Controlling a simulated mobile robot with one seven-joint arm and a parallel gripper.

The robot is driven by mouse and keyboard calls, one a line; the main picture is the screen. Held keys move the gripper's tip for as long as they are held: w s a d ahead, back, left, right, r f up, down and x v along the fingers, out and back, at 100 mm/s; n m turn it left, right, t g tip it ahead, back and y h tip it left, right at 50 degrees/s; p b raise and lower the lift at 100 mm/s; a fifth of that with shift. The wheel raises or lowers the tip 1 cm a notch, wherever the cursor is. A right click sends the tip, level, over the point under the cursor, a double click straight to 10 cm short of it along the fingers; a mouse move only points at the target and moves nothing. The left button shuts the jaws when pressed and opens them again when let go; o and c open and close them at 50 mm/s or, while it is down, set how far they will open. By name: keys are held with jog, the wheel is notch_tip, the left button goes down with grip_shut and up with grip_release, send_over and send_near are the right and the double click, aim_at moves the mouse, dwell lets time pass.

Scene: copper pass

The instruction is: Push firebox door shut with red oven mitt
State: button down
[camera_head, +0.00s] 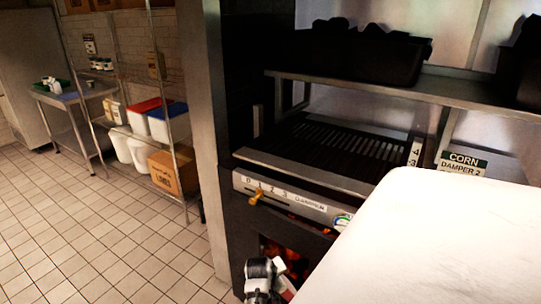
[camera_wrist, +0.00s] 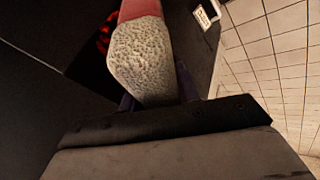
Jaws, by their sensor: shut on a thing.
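My gripper (camera_wrist: 158,94) is shut on the red oven mitt (camera_wrist: 137,10), whose speckled grey part (camera_wrist: 140,55) sits between the fingers. In the head view my wrist is low, in front of the grill's firebox (camera_head: 292,259), and only a little of the mitt may show. Orange embers glow inside the firebox, so its opening is at least partly uncovered. A red glow also shows left of the mitt in the wrist view. Dark panels flank the mitt there; I cannot tell which is the firebox door, or whether the mitt touches it.
Above the firebox is a damper panel (camera_head: 300,201) with a brass lever (camera_head: 256,196). The grill grate (camera_head: 335,146) lies above it. A wire shelf with a cardboard box (camera_head: 172,172) stands left. The tiled floor (camera_head: 100,235) at left is clear.

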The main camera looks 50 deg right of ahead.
jog(key=shift+d, duration=0.6)
jog(key=shift+a+r, duration=0.1)
jog(key=shift+a, duration=0.2)
jog(key=a+p, duration=0.4)
jog(key=a, duration=0.2)
jog(key=shift+s+a+p, duration=0.2)
jog(key=shift+a+p, duration=0.1)
